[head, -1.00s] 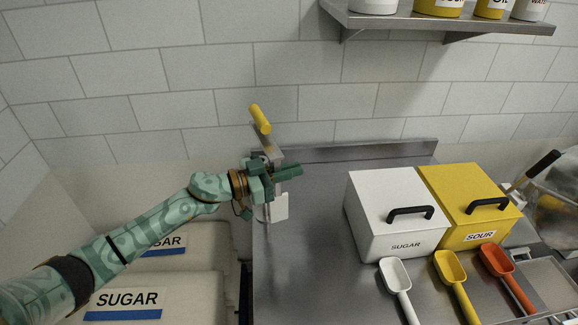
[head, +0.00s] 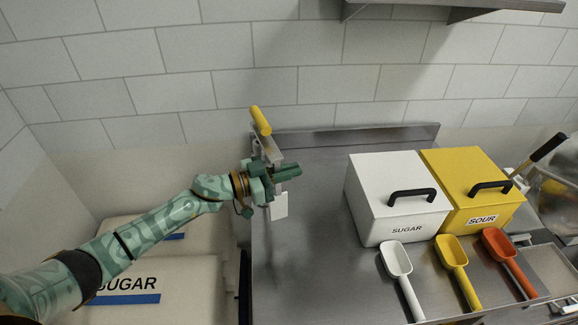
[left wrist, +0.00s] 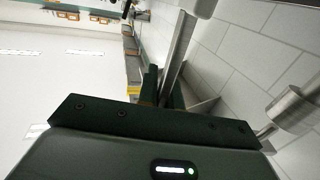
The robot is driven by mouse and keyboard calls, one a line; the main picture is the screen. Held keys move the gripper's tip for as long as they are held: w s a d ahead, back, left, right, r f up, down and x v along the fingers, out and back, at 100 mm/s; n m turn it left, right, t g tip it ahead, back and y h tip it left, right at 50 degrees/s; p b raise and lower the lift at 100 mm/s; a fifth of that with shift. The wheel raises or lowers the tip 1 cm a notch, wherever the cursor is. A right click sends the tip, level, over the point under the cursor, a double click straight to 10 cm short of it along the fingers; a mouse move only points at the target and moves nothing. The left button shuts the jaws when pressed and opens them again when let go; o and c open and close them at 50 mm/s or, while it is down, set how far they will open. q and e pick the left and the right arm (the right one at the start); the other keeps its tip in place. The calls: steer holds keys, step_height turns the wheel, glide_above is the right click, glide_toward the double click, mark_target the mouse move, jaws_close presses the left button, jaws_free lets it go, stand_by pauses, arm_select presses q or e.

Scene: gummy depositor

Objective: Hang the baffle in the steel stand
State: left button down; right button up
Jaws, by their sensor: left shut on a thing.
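My left gripper (head: 284,173) is shut on a steel bar piece that I take to be the baffle (head: 268,149). The piece has a yellow cylindrical end (head: 260,121) at the upper left and a white plate (head: 280,206) hanging below the fingers. It is held above the left part of the steel table. In the left wrist view a steel bar (left wrist: 178,55) runs up from the dark jaw, and a steel cylinder (left wrist: 292,108) shows at the right. I cannot make out the steel stand clearly in either view. My right gripper is not in view.
A white sugar bin (head: 376,214) and a yellow sour bin (head: 460,157) stand right of the gripper. White (head: 396,260), yellow (head: 452,252) and orange (head: 497,243) scoops lie in front. Sugar sacks (head: 190,274) are at the lower left. The table's middle (head: 315,240) is clear.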

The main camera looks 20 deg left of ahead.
arm_select(q)
steer(key=shift+f, duration=0.25)
stand_by(0.4)
step_height(320, 180, down, 3)
steer(key=shift+r+b, duration=0.2)
steer(key=shift+b, duration=0.6)
steer(key=c, duration=1.5)
jaws_free()
steer(key=v, duration=1.6)
steer(key=shift+a, duration=0.2)
